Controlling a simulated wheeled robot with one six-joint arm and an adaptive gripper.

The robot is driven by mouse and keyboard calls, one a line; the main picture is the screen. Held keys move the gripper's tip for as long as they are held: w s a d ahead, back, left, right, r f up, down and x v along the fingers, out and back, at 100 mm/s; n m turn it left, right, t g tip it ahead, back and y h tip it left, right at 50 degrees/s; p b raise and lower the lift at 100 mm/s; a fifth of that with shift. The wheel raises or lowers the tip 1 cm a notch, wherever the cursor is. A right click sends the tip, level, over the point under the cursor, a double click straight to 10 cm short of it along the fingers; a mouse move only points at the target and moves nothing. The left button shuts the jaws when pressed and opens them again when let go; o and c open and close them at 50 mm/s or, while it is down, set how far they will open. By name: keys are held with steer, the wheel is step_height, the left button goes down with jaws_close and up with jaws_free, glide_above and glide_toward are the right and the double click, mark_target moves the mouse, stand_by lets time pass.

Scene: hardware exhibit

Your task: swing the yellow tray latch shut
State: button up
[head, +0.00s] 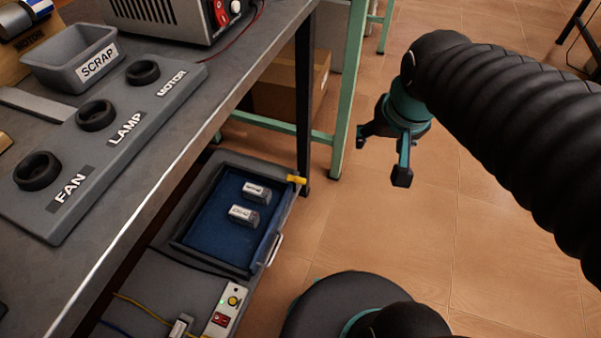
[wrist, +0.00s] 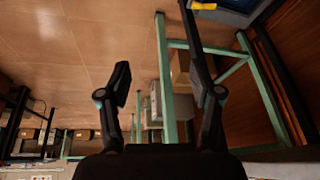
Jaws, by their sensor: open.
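The yellow tray latch (head: 296,179) is a small bar at the far right corner of the tray. It points outward to the right, past the tray's front edge. The dark grey tray (head: 181,233) has a blue inside, stands below the bench top and holds two small labelled grey-white blocks (head: 251,204). My gripper (head: 382,160) is open and empty, in the air to the right of the latch and apart from it. In the wrist view the yellow latch (wrist: 203,6) shows at the top edge, near the tip of my right-hand finger, partly cut off.
A pale handle (head: 274,250) sits on the tray's front. A green table leg (head: 350,95) and a dark bench leg (head: 304,100) stand behind the latch. A switch panel (head: 224,309) is nearer me. The tiled floor right of the tray is clear.

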steer(key=w+a+f+g, duration=0.1)
steer(key=w+a+f, duration=0.2)
steer(key=w, duration=0.4)
steer(key=m+g+p, duration=0.2)
steer(key=m+g, duration=0.1)
glide_above(301, 179)
step_height(301, 179, down, 24)
step_height(301, 179, down, 13)
steer(key=shift+a, duration=0.1)
jaws_close()
